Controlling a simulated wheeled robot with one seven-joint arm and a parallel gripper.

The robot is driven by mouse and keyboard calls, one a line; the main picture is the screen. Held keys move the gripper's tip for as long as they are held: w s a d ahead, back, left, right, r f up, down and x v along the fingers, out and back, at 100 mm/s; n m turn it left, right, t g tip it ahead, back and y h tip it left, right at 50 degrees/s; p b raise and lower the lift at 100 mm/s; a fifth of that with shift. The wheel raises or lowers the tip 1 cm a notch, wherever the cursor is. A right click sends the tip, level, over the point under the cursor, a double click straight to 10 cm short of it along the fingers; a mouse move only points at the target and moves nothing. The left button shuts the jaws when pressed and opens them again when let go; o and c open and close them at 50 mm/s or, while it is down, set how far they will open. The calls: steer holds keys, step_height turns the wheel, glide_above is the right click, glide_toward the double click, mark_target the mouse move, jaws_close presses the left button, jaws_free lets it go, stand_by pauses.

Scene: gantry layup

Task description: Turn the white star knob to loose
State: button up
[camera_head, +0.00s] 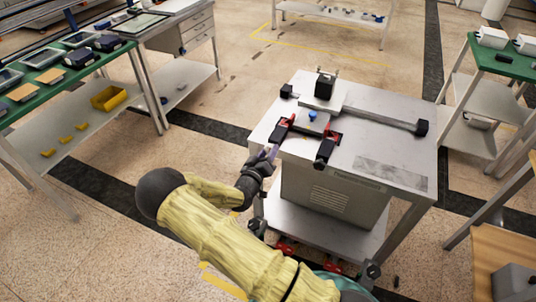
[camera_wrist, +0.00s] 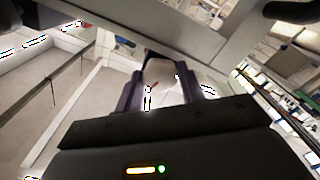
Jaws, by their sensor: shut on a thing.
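My gripper (camera_head: 270,154) reaches the near left edge of the grey metal table (camera_head: 390,150), at the end of my yellow-sleeved arm. In the wrist view, my gripper (camera_wrist: 168,92) has its two dark fingers on either side of a whitish piece (camera_wrist: 162,78) with a small red mark, and is shut on it. It appears to be the white star knob, but its star shape cannot be made out. In the head view the knob is mostly hidden by the gripper, and its turn position cannot be read.
On the table stand a dark block (camera_head: 324,86), a plate with a blue knob (camera_head: 312,116), black and red clamps (camera_head: 325,152) and a bar ending in a black block (camera_head: 422,128). A green-topped bench (camera_head: 62,75) stands left, another (camera_head: 505,65) right.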

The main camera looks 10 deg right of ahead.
steer(key=n, duration=0.3)
steer(key=shift+n, duration=0.3)
stand_by(0.4)
steer(key=o, duration=1)
steer(key=shift+c, duration=0.2)
steer(key=b+v, duration=0.1)
steer(key=v, duration=1.6)
steer(key=shift+s+a, duration=0.15)
